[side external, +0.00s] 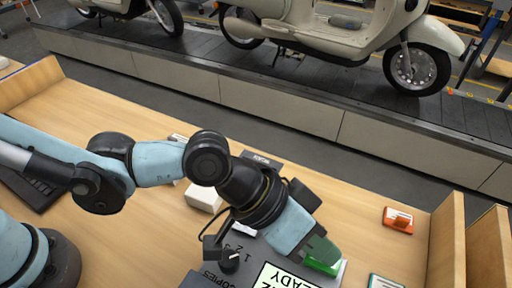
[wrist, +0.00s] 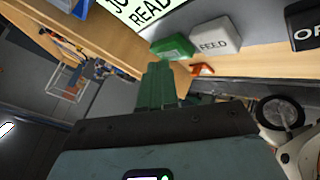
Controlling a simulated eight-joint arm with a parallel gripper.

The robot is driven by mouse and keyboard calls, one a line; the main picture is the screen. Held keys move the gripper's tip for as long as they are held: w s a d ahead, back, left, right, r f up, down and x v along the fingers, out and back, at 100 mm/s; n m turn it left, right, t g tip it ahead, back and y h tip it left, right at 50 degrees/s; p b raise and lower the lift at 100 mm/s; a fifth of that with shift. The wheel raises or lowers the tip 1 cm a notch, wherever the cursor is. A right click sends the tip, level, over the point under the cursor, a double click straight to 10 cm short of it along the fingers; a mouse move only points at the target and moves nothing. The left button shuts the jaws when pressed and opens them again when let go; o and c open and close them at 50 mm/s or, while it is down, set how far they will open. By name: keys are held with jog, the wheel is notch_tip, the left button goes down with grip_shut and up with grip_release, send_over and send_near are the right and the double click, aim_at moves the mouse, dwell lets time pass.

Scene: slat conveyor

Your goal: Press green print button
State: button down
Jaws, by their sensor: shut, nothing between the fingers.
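The green print button (side external: 322,268) is at the right end of a grey printer panel in the side view, partly covered by my gripper (side external: 318,250). In the wrist view the green button (wrist: 174,47) lies just beyond the tips of my gripper (wrist: 158,68), beside a white FEED button (wrist: 216,37). My fingers are dark green, shut and empty. The tips look close to the green button; I cannot tell whether they touch it. A lit display (side external: 283,277) reading READY is next to the button; it also shows in the wrist view (wrist: 147,8).
A black dial (side external: 229,260) marked COPIES sits on the panel, left of the display. An orange-red item (side external: 398,219) lies on the wooden bench (side external: 130,225) to the right, near wooden dividers (side external: 447,240). Cream scooters (side external: 330,30) stand on the conveyor behind.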

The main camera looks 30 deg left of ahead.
jog(key=shift+f, duration=0.4)
dwell(0.3)
jog(key=shift+r, duration=3.4)
jog(key=w+a+n+t+y, duration=0.2)
jog(key=w+a, duration=0.2)
jog(key=a, duration=0.8)
jog(key=w+a+n+t+y, duration=0.15)
jog(key=w+a, duration=0.35)
jog(key=a, duration=0.6)
jog(key=s+a+f+n+y, duration=0.1)
jog(key=s+a+y, duration=0.1)
jog(key=a, duration=0.7)
jog(key=s+a+f+n+t+y, duration=0.1)
jog(key=a+n+y, duration=0.1)
jog(key=a, duration=0.7)
jog(key=shift+s+a+f+y, duration=0.15)
jog(key=shift+s+a+y, duration=0.2)
jog(key=shift+y, duration=0.4)
